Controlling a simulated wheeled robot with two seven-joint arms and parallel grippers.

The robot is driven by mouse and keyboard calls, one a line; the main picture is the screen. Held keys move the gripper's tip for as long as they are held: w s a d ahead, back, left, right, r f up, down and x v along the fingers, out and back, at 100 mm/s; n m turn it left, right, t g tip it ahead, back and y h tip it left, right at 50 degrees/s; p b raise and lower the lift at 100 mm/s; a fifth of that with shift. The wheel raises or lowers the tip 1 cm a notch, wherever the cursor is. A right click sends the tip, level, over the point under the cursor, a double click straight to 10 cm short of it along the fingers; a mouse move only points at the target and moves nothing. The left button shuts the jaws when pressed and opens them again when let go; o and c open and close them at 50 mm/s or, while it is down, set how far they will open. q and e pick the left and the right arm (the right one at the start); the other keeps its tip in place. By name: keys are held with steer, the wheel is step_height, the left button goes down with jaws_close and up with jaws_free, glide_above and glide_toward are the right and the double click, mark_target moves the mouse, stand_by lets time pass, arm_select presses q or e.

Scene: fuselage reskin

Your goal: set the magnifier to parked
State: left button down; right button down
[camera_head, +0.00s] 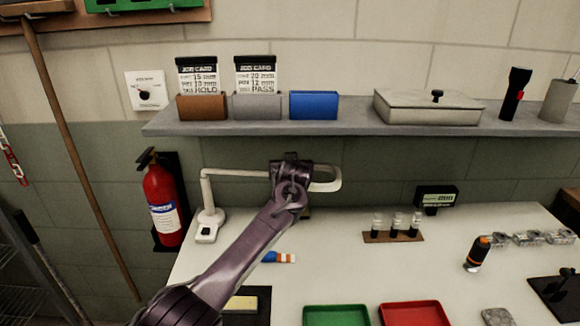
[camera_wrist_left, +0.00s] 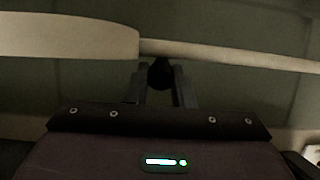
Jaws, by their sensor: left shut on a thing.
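The white magnifier (camera_head: 207,190) stands at the left end of the bench, with its base (camera_head: 209,229) at the back corner. Its arm reaches right to a pale ring-like head (camera_head: 329,180). My left gripper (camera_head: 291,158) is at the arm where it meets the head and covers part of it. In the left wrist view, the fingers (camera_wrist_left: 161,85) are shut on a small black knob (camera_wrist_left: 161,72) just under the magnifier's pale arm (camera_wrist_left: 230,55). The fingertips are mostly hidden in the head view. My right gripper is not in view.
A shelf (camera_head: 340,127) with card holders and a lidded box (camera_head: 427,107) runs above the magnifier. A fire extinguisher (camera_head: 162,203) hangs left of the bench. A vial rack (camera_head: 393,237), a green tray (camera_head: 336,316) and a red tray (camera_head: 414,314) stand on the bench (camera_head: 340,265).

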arm_select(q)
steer(key=c, duration=1.7)
jaws_free()
steer(key=shift+w+r, duration=0.1)
steer(key=shift+r, duration=0.3)
steer(key=shift+o, duration=0.8)
steer(key=shift+w+f, duration=0.1)
steer(key=shift+w+d+f, duration=0.1)
steer(key=shift+w+f, duration=0.1)
steer(key=shift+f, duration=0.1)
steer(key=shift+v, duration=0.8)
steer(key=v, duration=0.6)
steer(key=shift+b, duration=0.3)
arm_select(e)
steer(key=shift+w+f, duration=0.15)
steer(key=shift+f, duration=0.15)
arm_select(q)
steer(key=shift+s, duration=0.1)
